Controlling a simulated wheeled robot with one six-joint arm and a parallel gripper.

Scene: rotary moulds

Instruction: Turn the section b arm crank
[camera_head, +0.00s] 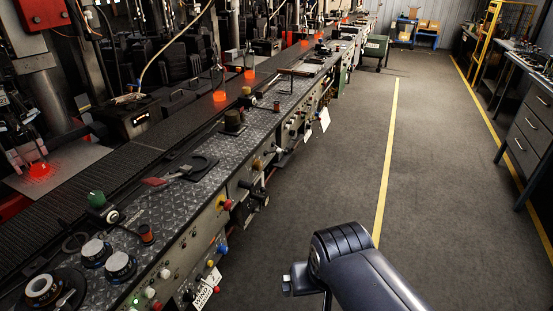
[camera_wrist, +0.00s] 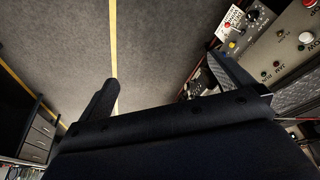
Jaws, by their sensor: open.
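The machine's front panel (camera_head: 190,235) runs along the left of the head view, with many knobs and buttons. A black lever-like fitting (camera_head: 252,190) sticks out from it near the middle; I cannot tell whether this is the section b arm crank. In the wrist view, part of a control panel (camera_wrist: 290,45) with a black knob (camera_wrist: 252,15) and a yellow knob (camera_wrist: 232,44) shows at the upper right.
The grey floor (camera_head: 340,165) with yellow lines is clear right of the machine. Drawer cabinets (camera_head: 530,130) and a bench stand at the right. A red-and-yellow button (camera_head: 223,202) and hanging white tags (camera_head: 325,119) stick out from the panel. Glowing orange pieces (camera_head: 219,96) stand along the machine.

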